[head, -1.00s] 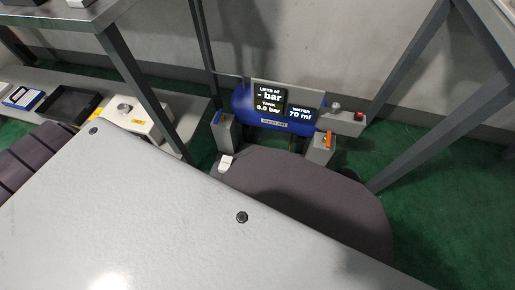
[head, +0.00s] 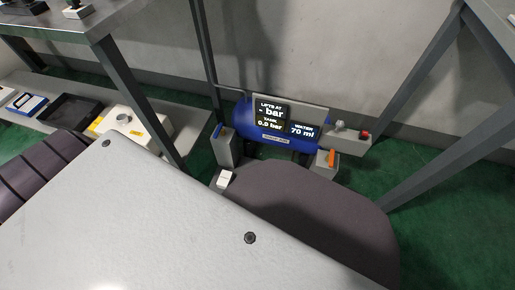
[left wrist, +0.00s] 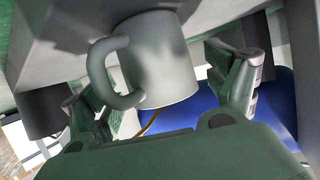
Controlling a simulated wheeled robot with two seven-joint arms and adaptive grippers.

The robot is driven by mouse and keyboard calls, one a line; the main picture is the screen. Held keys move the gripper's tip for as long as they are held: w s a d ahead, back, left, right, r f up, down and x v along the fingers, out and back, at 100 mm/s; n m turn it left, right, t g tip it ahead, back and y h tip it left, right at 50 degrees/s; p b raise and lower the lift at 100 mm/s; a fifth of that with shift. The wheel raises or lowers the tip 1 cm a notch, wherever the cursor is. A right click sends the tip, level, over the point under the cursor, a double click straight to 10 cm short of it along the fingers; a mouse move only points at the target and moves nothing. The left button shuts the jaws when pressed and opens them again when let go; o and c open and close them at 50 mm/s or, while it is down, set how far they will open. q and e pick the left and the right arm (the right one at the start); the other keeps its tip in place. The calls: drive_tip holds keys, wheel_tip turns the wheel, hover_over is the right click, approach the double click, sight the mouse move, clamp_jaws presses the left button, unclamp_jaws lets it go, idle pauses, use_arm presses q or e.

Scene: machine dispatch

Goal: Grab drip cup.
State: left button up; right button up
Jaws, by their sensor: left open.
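The drip cup, a grey cup with a round handle (left wrist: 160,62), fills the middle of the left wrist view. Its handle points left. My left gripper (left wrist: 165,98) is open, with one green finger to the left of the cup near the handle and the other to its right. I cannot tell whether either finger touches it. I cannot make out the cup or my left gripper in the head view. My right gripper is in neither view.
A blue tank (head: 242,117) with display panels stands by the wall, between dark metal legs. It reads 0.0 bar and water 70 ml. A low shelf at left holds a black tray (head: 68,110) and a white device (head: 135,124). Green floor lies open at right.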

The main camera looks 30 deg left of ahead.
use_arm(q)
drive_tip(key=shift+w+d+f, duration=0.1)
drive_tip(key=shift+w+f, duration=0.05)
drive_tip(key=shift+w, duration=0.25)
drive_tip(key=c, duration=1.1)
